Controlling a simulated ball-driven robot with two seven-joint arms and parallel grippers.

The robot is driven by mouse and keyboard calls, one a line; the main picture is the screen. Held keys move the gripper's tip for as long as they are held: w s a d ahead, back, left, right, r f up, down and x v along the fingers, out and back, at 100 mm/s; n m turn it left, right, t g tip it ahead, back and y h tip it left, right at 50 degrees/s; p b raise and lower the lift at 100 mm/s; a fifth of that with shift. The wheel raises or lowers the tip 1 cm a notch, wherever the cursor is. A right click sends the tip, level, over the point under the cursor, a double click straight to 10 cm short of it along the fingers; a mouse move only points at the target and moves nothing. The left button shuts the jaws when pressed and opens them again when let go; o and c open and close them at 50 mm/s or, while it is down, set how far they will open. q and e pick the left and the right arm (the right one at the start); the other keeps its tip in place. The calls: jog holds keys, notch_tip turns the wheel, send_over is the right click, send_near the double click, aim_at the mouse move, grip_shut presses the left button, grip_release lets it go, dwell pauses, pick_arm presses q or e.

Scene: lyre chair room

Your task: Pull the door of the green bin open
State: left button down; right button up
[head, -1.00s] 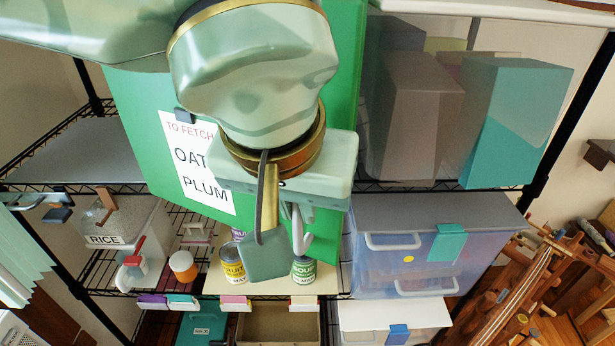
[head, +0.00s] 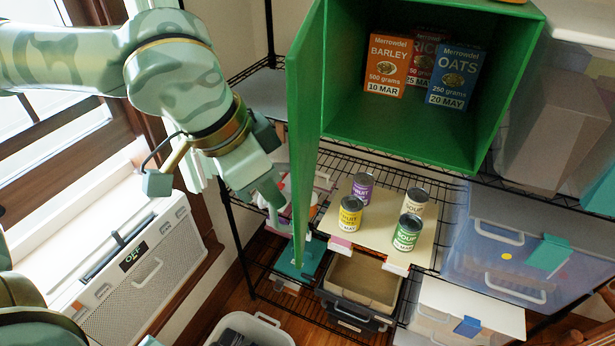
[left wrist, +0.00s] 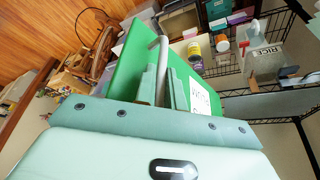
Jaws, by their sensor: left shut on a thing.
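The green bin (head: 400,147) sits on the wire shelf with its front open. Its door (head: 305,110) stands swung out to the left, seen almost edge-on. Inside are an orange barley box (head: 388,62), a partly hidden rice box (head: 429,50) and a blue oats box (head: 455,76). My left gripper (head: 275,205) is on the door's outer side, low down, shut on the door's handle. In the left wrist view, the grey handle (left wrist: 162,62) shows at the fingers against the green door (left wrist: 128,72), with part of a white note (left wrist: 200,97). My right gripper is not in view.
Several cans, such as the green soup can (head: 407,232), stand on a cream board (head: 335,222) below the bin. A white heater-like unit (head: 145,270) stands under the window at left.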

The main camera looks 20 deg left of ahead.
pick_arm(q)
jog(key=shift+s+a+m+p, duration=0.1)
jog(key=shift+a+m+p, duration=0.2)
jog(key=shift+a, duration=0.6)
jog(key=c, duration=1.5)
grip_release()
jog(key=shift+c, duration=0.2)
jog(key=shift+o, duration=0.3)
jog(key=shift+w, duration=0.2)
